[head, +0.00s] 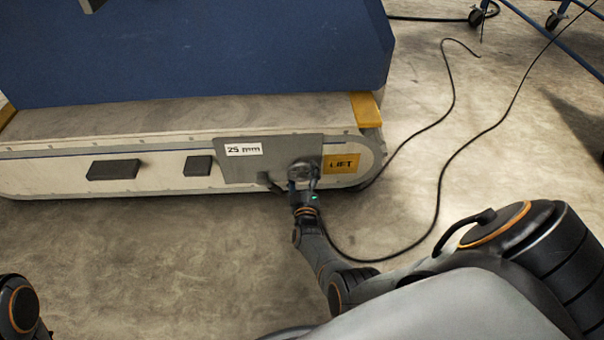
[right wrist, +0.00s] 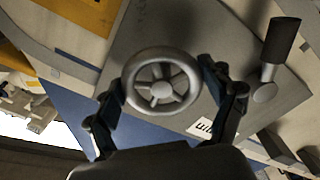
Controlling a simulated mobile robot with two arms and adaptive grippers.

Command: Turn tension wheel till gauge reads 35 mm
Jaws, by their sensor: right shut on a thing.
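The tension wheel (head: 302,168) is a small grey spoked handwheel on a grey plate (head: 228,172) at the side of the conveyor. My right gripper (head: 303,183) is at the wheel from below in the head view. In the right wrist view the wheel (right wrist: 161,86) sits between the two fingers of my right gripper (right wrist: 162,78), which are shut on its rim from opposite sides. The gauge (head: 243,149) is a white label reading 25 mm, left of the wheel. Its label also shows partly in the right wrist view (right wrist: 203,128). My left gripper is out of view.
A lever with a dark grip (right wrist: 282,40) stands close beside the wheel; it shows left of the wheel in the head view (head: 268,181). A yellow LIFT sign (head: 341,164) is on the right.

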